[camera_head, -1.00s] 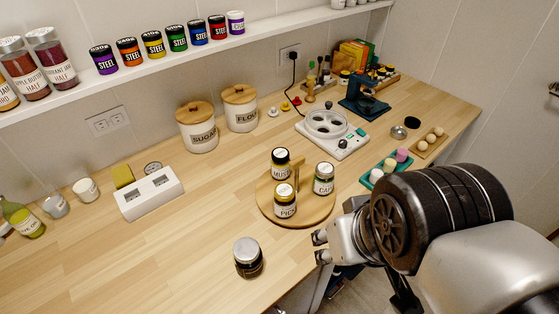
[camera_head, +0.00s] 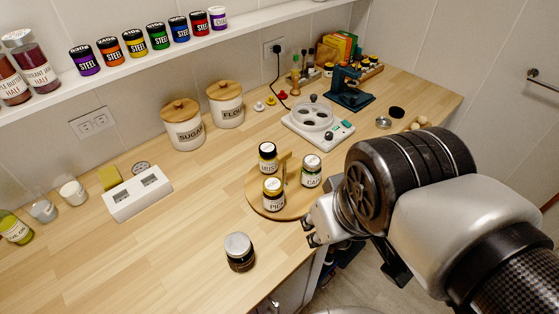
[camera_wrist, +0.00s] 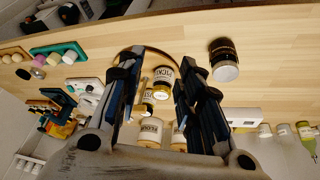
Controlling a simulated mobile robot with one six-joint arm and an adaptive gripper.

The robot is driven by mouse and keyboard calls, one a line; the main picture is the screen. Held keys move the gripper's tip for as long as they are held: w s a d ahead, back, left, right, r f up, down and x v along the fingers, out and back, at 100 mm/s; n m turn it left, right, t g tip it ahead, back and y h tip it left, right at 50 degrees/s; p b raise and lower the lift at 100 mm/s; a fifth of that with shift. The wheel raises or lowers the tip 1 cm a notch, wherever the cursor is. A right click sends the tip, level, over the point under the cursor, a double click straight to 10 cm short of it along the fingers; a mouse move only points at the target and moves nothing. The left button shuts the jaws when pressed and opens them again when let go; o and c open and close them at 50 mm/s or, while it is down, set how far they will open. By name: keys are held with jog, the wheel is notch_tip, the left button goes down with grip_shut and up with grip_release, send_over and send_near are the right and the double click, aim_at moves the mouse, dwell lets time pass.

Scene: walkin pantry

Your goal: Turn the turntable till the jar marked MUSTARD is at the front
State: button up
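The round wooden turntable (camera_head: 257,200) stands near the counter's front edge with three jars and a short upright wooden piece. The jar whose partly hidden label reads like MUSTARD (camera_head: 268,157) has a dark lid and is at the back. A jar marked CA… (camera_head: 312,171) is at the right. My gripper (camera_head: 312,232) is just right of the turntable's front edge. In the wrist view its fingers (camera_wrist: 157,62) are apart, with nothing held between them.
A dark jar with a grey lid (camera_head: 239,252) stands alone left of the turntable. A white appliance with round wells (camera_head: 318,125) is behind it. SUGAR (camera_head: 183,125) and FLOUR (camera_head: 225,104) canisters stand by the wall. Counter left of the turntable is mostly clear.

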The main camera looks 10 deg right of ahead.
jog(key=w+r+n+g+p, duration=0.1)
jog(key=w+r+n+p, duration=0.4)
jog(key=r, duration=0.1)
jog(key=r+n+g+h+p, duration=0.15)
jog(key=n+h+p, duration=0.25)
jog(key=n+p, duration=1.1)
send_over(284, 153)
jog(key=s+a+b, duration=0.4)
jog(key=a, duration=0.2)
jog(key=n, duration=0.3)
jog(key=shift+t, duration=0.25)
jog(key=b+x, duration=0.3)
jog(key=x, duration=1.3)
jog(key=shift+w+f+b, duration=0.2)
jog(key=shift+f+b, duration=0.1)
jog(key=shift+b, duration=0.1)
jog(key=shift+c, duration=0.3)
grip_shut()
